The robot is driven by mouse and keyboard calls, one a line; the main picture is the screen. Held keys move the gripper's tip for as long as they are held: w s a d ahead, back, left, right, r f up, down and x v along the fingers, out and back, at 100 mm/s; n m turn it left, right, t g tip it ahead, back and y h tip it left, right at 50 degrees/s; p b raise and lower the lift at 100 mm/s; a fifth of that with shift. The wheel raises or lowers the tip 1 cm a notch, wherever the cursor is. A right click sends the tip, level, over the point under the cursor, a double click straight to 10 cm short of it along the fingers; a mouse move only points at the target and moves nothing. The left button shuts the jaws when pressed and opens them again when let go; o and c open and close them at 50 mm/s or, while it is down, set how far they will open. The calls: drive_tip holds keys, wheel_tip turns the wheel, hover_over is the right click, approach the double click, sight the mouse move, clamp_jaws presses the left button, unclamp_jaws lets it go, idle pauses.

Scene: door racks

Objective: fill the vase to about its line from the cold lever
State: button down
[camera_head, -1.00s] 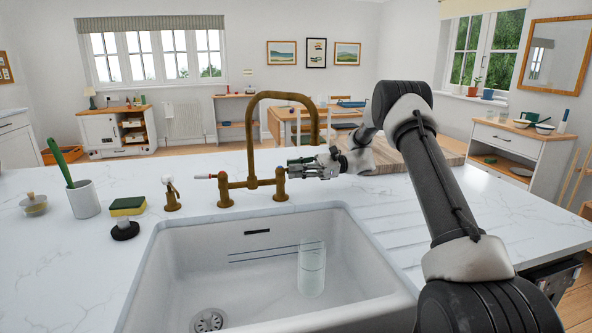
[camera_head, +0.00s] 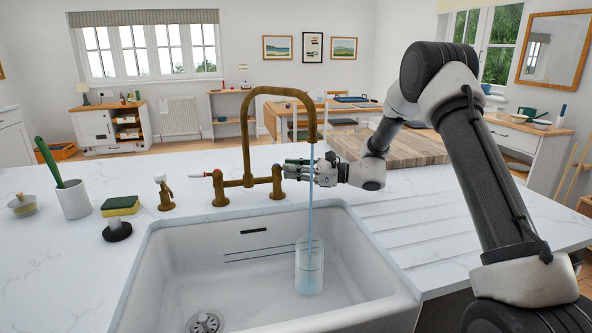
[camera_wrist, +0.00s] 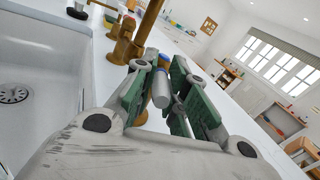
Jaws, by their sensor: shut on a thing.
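The clear glass vase (camera_head: 309,275) stands upright in the sink under the brass tap's spout (camera_head: 312,133). A blue stream of water (camera_head: 311,215) runs from the spout into the vase. There is bluish water low in the vase; its exact level against the line is hard to tell. My gripper (camera_head: 298,170) is at the tap's right-hand valve and mostly hides the lever there. In the wrist view, my gripper's green-padded fingers (camera_wrist: 160,68) are shut on the pale cold lever (camera_wrist: 161,90), with a blue part showing beside it. The red-tipped lever (camera_head: 199,174) sticks out at the left valve.
The white sink (camera_head: 190,270) has a drain (camera_head: 205,322) at front left. A small brass fitting (camera_head: 164,193), a sponge (camera_head: 120,206) and a cup with a green brush (camera_head: 73,199) stand left of the tap. A wooden board (camera_head: 425,147) lies behind my arm.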

drive_tip(key=c, duration=1.4)
unclamp_jaws()
drive_tip(key=v, duration=1.2)
